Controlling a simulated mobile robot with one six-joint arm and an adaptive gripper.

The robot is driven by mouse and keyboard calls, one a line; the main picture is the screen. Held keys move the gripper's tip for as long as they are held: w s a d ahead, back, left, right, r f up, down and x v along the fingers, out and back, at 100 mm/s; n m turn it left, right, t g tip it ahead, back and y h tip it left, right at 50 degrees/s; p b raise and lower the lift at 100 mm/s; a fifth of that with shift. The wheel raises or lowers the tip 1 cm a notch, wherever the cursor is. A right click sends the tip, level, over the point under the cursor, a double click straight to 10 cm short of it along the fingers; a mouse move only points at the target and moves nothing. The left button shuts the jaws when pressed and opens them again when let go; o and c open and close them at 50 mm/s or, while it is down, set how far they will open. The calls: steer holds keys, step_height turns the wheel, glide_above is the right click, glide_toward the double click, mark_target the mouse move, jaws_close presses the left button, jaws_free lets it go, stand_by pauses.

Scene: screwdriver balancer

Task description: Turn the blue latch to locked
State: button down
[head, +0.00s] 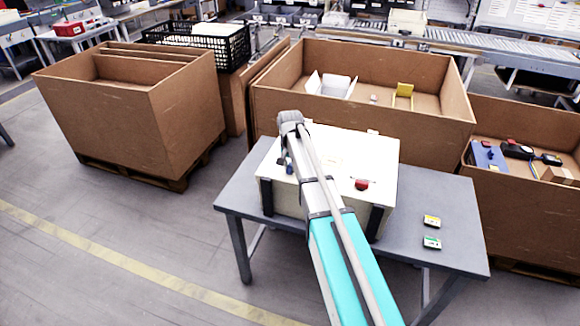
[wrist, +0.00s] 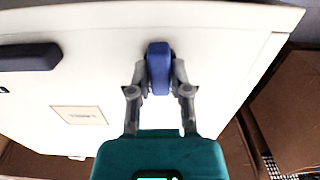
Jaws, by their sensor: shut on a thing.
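The blue latch (wrist: 158,55) stands out from the white box (wrist: 100,90) near one edge in the wrist view. My gripper (wrist: 159,78) is shut on the blue latch, with one finger on each side of it. The latch lies about in line with the gripper in that view. In the head view the white box (head: 385,160) sits on a grey table, and my arm reaches across its top. A small blue part of the latch (head: 289,166) shows at the left of my arm. I cannot tell whether the latch is locked.
A red part (head: 361,184) sits on the box's top right of my arm. Two small labelled blocks (head: 432,242) lie on the grey table (head: 455,215) at right. Large brown crates (head: 360,120) stand behind and beside the table.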

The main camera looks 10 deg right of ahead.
steer(key=shift+m, duration=0.4)
steer(key=c, duration=0.6)
jaws_free()
steer(key=shift+o, duration=0.2)
steer(key=shift+n, duration=0.4)
steer(key=n, duration=0.3)
steer(key=shift+n, duration=0.3)
steer(key=n, duration=0.4)
step_height(320, 180, up, 14)
steer(key=p, duration=1.4)
steer(key=s+f+m+b, duration=0.1)
steer(key=s+f+b, duration=0.4)
steer(key=s, duration=0.8)
steer(key=s+f+m+b, duration=0.1)
steer(key=s+f+b, duration=0.4)
steer(key=s, duration=0.8)
steer(key=shift+s+a+f, duration=0.15)
steer(key=shift+s, duration=0.05)
